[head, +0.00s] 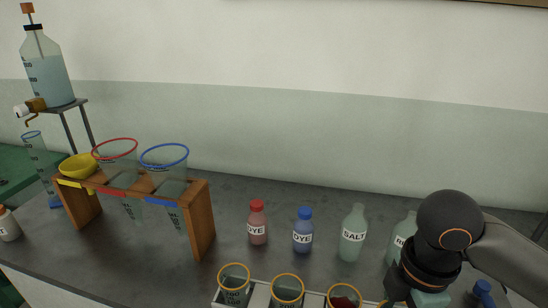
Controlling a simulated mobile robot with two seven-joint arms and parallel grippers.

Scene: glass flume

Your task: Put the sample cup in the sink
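Several clear cups with orange rims stand in a row in a pale tray (218,299) at the bottom edge of the head view. The left cup (235,294) and the middle cup (287,296) show grey markings. Another cup (343,302) has something dark red inside. I cannot tell which of them is the sample cup. No sink shows in this view. My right arm comes in from the right and bends down near the right end of the tray. Its fingers are below the picture, so what they hold is hidden. My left gripper is not in view.
A red dye bottle (257,229), a blue dye bottle (303,237) and a salt bottle (353,240) stand behind the tray. A wooden rack (203,237) holds funnels at left. A large bottle (47,75) sits on a stand. Grey bench (150,270) is clear front left.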

